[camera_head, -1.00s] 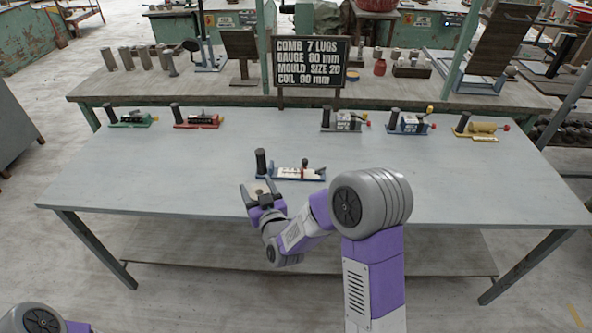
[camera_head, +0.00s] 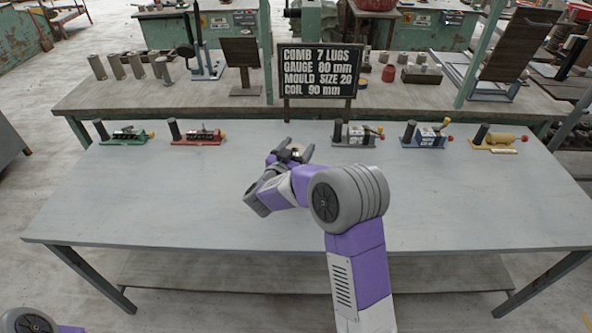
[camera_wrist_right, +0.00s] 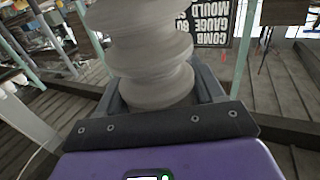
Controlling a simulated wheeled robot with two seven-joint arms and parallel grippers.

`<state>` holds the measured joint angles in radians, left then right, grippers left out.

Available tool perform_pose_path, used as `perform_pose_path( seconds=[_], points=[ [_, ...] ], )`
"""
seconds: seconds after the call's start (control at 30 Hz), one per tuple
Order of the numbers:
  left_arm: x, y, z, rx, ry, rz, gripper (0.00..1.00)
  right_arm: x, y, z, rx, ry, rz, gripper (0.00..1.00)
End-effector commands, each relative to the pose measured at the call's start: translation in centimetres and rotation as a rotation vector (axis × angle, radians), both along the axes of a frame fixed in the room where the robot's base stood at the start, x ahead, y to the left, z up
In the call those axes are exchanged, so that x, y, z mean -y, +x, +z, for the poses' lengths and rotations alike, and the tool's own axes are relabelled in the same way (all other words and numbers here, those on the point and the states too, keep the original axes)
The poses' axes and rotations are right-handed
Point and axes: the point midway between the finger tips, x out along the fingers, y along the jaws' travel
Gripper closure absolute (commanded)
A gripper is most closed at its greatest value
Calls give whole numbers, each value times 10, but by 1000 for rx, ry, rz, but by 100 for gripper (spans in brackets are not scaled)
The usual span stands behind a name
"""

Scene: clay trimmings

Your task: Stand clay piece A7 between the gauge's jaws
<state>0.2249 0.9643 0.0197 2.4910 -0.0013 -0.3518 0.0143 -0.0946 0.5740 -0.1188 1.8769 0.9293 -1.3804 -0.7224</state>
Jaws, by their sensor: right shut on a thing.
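My right gripper (camera_head: 290,155) is shut on a pale grey ridged clay piece (camera_wrist_right: 150,60), which stands up between the fingers in the right wrist view; any label on it cannot be read. In the head view the gripper is over the back middle of the table, and only a small pale part of the piece (camera_head: 296,151) shows between the fingers. I cannot tell which device is the gauge. The low blue-based device seen earlier near the middle does not show now; my right arm may hide it. My left gripper is out of view.
Along the table's back edge stand small devices with dark posts: green (camera_head: 125,137), red (camera_head: 200,137), grey (camera_head: 362,136), blue (camera_head: 425,137) and yellow (camera_head: 497,140). A black sign (camera_head: 318,71) stands behind. The table's left and right front areas (camera_head: 130,210) are clear.

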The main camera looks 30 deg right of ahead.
Motion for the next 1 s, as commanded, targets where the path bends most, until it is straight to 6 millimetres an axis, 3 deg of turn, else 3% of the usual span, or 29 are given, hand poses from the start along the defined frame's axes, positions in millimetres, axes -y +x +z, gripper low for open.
perform_pose_path(
  seconds=[0.43,0.83,0.87,1.0],
  points=[
    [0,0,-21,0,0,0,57,0,0,-56,5,-2,1,100],
    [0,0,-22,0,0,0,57,0,1,-61,7,-1,2,100],
    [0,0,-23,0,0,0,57,0,0,-62,4,0,2,31],
    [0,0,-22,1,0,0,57,0,0,-61,4,0,2,10]
  ],
)
